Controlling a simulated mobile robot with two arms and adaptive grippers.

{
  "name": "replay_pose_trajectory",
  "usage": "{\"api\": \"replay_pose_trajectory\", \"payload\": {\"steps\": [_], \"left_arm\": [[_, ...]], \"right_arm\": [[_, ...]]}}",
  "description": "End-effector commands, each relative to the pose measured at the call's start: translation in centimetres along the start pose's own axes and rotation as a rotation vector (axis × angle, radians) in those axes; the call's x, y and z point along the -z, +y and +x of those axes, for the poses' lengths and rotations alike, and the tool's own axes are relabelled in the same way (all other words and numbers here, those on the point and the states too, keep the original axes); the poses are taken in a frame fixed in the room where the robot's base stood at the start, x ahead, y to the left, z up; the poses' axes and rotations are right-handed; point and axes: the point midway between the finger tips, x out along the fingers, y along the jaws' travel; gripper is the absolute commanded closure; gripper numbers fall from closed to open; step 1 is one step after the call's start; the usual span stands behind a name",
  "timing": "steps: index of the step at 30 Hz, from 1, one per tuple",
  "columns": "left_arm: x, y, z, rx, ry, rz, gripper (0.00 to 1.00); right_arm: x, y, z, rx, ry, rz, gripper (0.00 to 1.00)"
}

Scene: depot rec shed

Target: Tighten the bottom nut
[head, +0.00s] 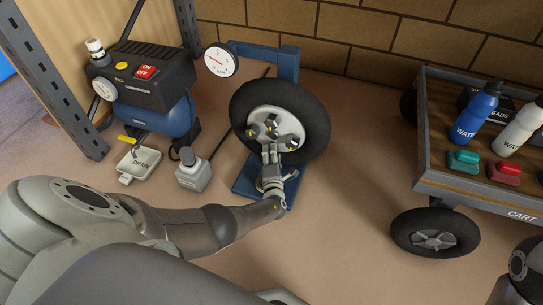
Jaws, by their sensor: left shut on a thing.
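A black-tyred wheel (308,112) with a pale hub (264,118) stands upright on a blue stand (290,62). Several dark nuts with yellow marks sit on the hub. My left gripper (271,152) reaches up to the lower part of the hub and is shut at the bottom nut, which its fingers mostly hide. My right gripper is out of view; only a bit of my right arm shows at the lower right edge.
A cart (480,190) with water bottles (476,112) is at the right. The floor between wheel and cart is clear.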

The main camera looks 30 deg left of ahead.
Motion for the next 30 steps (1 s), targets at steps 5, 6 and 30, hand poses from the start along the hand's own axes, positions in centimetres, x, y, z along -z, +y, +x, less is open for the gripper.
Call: {"api": "replay_pose_trajectory", "payload": {"steps": [5, 6, 30], "left_arm": [[0.0, -0.1, 0.0, 0.001, -0.001, 0.003, 0.84], [0.0, -0.1, 0.0, 0.001, -0.001, 0.003, 0.84], [0.2, -0.5, -1.1, 0.007, -0.001, 0.002, 0.38]], "right_arm": [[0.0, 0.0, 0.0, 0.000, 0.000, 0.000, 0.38], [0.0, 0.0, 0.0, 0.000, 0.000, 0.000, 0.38], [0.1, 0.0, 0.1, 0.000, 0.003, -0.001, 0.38]]}}
